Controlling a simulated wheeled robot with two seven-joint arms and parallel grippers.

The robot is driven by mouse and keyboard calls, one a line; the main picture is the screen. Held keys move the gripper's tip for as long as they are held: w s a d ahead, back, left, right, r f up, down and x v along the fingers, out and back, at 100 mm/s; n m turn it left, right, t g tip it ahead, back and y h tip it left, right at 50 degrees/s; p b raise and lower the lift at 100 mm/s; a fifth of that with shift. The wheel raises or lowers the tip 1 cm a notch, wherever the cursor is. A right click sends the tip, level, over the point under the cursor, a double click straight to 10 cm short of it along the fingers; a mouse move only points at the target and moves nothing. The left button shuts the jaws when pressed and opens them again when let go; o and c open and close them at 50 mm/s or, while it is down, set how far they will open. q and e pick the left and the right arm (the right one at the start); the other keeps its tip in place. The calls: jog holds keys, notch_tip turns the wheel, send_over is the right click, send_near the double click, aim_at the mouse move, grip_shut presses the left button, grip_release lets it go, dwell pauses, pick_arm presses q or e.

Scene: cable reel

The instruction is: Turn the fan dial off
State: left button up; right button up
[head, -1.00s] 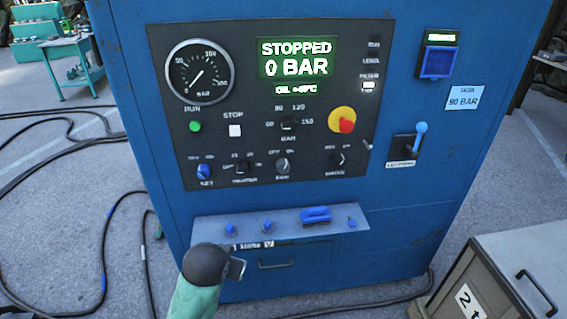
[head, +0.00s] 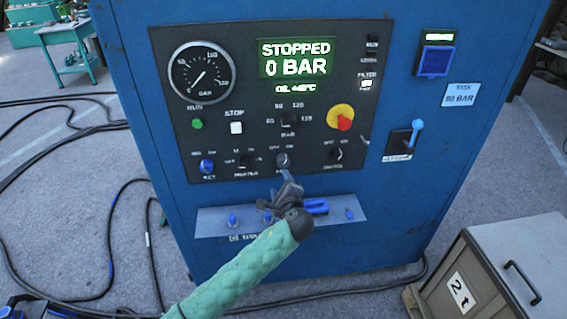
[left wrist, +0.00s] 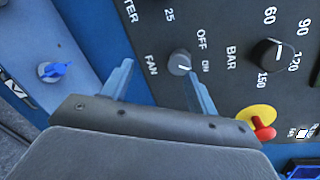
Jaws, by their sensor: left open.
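The fan dial (head: 283,160) is a small grey knob in the bottom row of the black control panel. In the left wrist view the fan dial (left wrist: 180,63) sits beside the words FAN, OFF and ON. A pale mark on it seems to face the ON side, but it is small. My left gripper (head: 286,178) is just below the dial in the head view. In the left wrist view the left gripper (left wrist: 158,68) is open, its fingers apart, with the dial nearer the right finger. Contact cannot be told. My right gripper is not in view.
The heater knob (head: 244,161) and mode knob (head: 334,154) flank the dial. A red emergency button (head: 345,123) is up and right. A shelf (head: 210,222) with blue items juts out below. The display (head: 296,58) reads STOPPED, 0 BAR.

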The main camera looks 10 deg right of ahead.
aim_at(284, 164)
pick_arm(q)
jog(key=w+m+p, duration=0.1)
jog(key=w+m, duration=0.1)
jog(key=m, duration=0.1)
jog(key=w+d+r+m+t+h+p, duration=0.1)
jog(key=w+m, duration=0.2)
jog(key=m, duration=0.1)
jog(key=w+d+m+t+p, duration=0.1)
jog(key=w+m, duration=0.2)
jog(key=m, duration=0.1)
jog(key=shift+w+r+h, duration=0.1)
jog(key=shift+r+h, duration=0.1)
jog(key=shift+h, duration=0.1)
jog(key=shift+w+f, duration=0.15)
jog(key=shift+w, duration=0.35)
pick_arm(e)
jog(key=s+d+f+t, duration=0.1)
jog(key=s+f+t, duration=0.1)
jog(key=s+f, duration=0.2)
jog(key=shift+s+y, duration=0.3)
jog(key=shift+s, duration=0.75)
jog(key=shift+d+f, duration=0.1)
pick_arm(q)
jog(key=c, duration=1)
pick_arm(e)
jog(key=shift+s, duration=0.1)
